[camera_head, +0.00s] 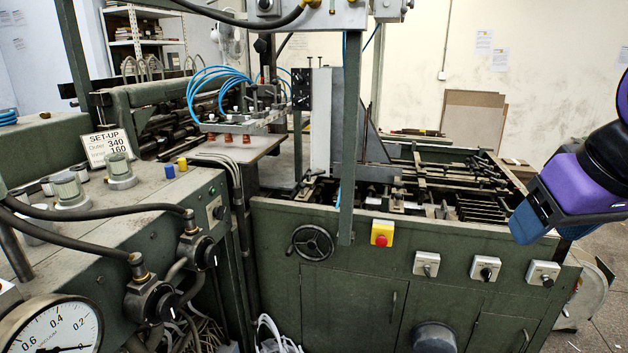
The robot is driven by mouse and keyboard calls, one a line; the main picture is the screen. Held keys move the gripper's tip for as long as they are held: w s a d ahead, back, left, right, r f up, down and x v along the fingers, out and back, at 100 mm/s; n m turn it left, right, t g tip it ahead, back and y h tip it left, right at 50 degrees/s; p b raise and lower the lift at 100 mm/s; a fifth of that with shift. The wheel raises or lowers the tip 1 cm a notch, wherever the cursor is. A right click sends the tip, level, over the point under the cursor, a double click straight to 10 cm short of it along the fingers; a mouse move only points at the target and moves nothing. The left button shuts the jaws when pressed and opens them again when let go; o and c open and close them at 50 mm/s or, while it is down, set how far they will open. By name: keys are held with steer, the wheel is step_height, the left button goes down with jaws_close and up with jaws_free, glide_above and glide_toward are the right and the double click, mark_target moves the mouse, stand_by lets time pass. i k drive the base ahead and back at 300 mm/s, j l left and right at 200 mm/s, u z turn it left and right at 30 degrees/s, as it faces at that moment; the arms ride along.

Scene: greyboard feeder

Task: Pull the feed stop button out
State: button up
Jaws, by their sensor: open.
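The feed stop button is a red round button (381,240) on a yellow box (382,230). The box is mounted on the upper front panel of the green machine (330,280), right of a handwheel. Whether the button is pressed in or out is too small to tell. My gripper (548,222), purple and blue with black parts, hangs at the right edge of the view. It is open and well to the right of the button, apart from it. I see nothing between its fingers, though the fingertips are partly hidden by its own body.
Several grey switch boxes (486,269) line the panel right of the button. A black handwheel (312,242) and a green upright post (350,140) stand just left of it. A green console with a gauge (55,325) fills the lower left. The space before the button looks clear.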

mark_target(381, 241)
steer(key=i+l+u, duration=0.2)
steer(key=l, duration=0.25)
steer(key=l+u, duration=0.15)
steer(key=l, duration=0.3)
steer(key=i+l+u, duration=0.2)
steer(key=l, duration=0.3)
steer(key=k, duration=0.1)
